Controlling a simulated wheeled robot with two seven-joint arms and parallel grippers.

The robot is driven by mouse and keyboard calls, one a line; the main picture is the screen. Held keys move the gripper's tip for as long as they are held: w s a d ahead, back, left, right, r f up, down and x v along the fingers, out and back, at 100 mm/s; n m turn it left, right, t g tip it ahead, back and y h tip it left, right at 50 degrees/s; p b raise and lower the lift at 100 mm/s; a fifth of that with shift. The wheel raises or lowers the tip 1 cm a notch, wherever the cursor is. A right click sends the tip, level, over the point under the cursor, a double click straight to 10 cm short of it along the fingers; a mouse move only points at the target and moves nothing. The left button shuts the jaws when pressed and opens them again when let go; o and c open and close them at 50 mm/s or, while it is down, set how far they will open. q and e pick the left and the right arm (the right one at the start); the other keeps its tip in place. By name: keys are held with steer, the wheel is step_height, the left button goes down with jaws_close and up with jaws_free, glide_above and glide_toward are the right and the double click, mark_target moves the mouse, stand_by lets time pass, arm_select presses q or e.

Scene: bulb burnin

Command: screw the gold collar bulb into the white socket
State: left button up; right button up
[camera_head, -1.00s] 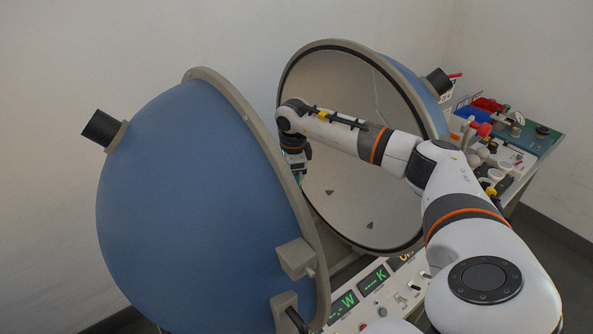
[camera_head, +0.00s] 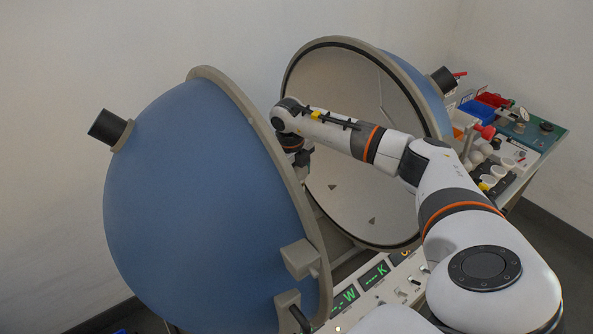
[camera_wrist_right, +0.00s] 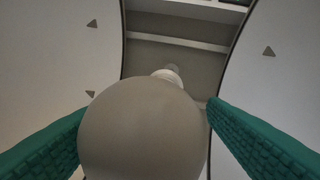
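In the right wrist view a large pale grey round bulb (camera_wrist_right: 143,132) fills the space between the green pads of my right gripper (camera_wrist_right: 147,107). No gold collar can be made out. In the head view my right wrist (camera_head: 291,140) hangs in the gap between the sphere halves, its fingers hidden behind the left half's rim. My left gripper is not in view.
The blue left half-sphere (camera_head: 190,190) and the open right half (camera_head: 345,110) flank my arm closely. A control panel with green displays (camera_head: 360,290) lies below. A side bench (camera_head: 540,138) with red and blue bins and several bulbs stands at right.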

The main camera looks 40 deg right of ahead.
steer(key=shift+o, duration=0.2)
steer(key=shift+s+a+r, duration=0.1)
steer(key=shift+s+a, duration=0.05)
steer(key=shift+a, duration=0.1)
steer(key=shift+d, duration=0.2)
steer(key=n, duration=0.2)
steer(key=n+b, duration=0.1)
steer(key=n, duration=0.1)
steer(key=shift+d+n+t, duration=0.2)
steer(key=shift+n+t, duration=0.1)
steer(key=shift+t, duration=0.1)
steer(key=n, duration=0.2)
steer(key=n+b, duration=0.1)
steer(key=n, duration=0.1)
steer(key=shift+d+n+b, duration=0.2)
steer(key=shift+n+b, duration=0.1)
steer(key=n, duration=0.3)
steer(key=shift+d+t+y+b, duration=0.1)
steer(key=shift+t+y+b, duration=0.2)
steer(key=shift+y, duration=0.1)
steer(key=n+b, duration=0.1)
steer(key=n, duration=0.4)
steer(key=shift+d+n+y, duration=0.15)
steer(key=shift+n+y, duration=0.15)
steer(key=shift+n, duration=0.1)
steer(key=n, duration=0.4)
steer(key=shift+s+d+n+y, duration=0.1)
steer(key=shift+d+n+y, duration=0.05)
steer(key=shift+n+y, duration=0.25)
